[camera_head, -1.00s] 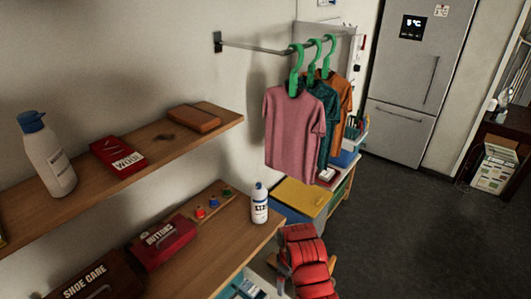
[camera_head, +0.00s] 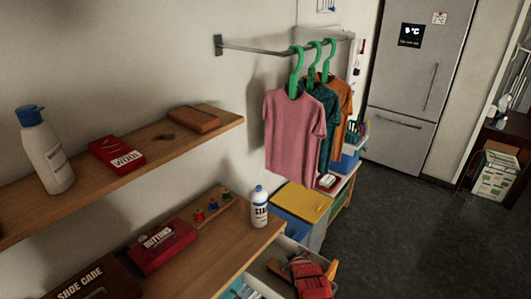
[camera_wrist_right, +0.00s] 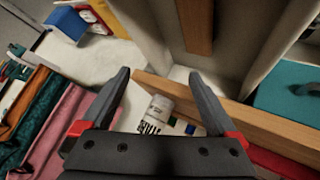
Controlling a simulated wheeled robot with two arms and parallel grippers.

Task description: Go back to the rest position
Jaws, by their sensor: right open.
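My red right arm (camera_head: 312,277) shows at the bottom of the head view, over an open drawer (camera_head: 262,272). Its fingertips cannot be made out there. In the right wrist view my right gripper (camera_wrist_right: 158,90) is open, with its two dark fingers spread and nothing held. A white labelled container (camera_wrist_right: 157,112) shows beyond and between the fingers, beside a wooden edge (camera_wrist_right: 225,115). It looks apart from the fingers, but its distance is hard to judge. My left gripper is in neither view.
Pink (camera_head: 292,135), green and orange shirts hang from a wall rail. A white bottle (camera_head: 259,207) and a red buttons box (camera_head: 163,246) stand on the counter (camera_head: 210,262). A shelf (camera_head: 85,195) is above. A yellow-lidded box (camera_head: 301,202) is beyond the drawer.

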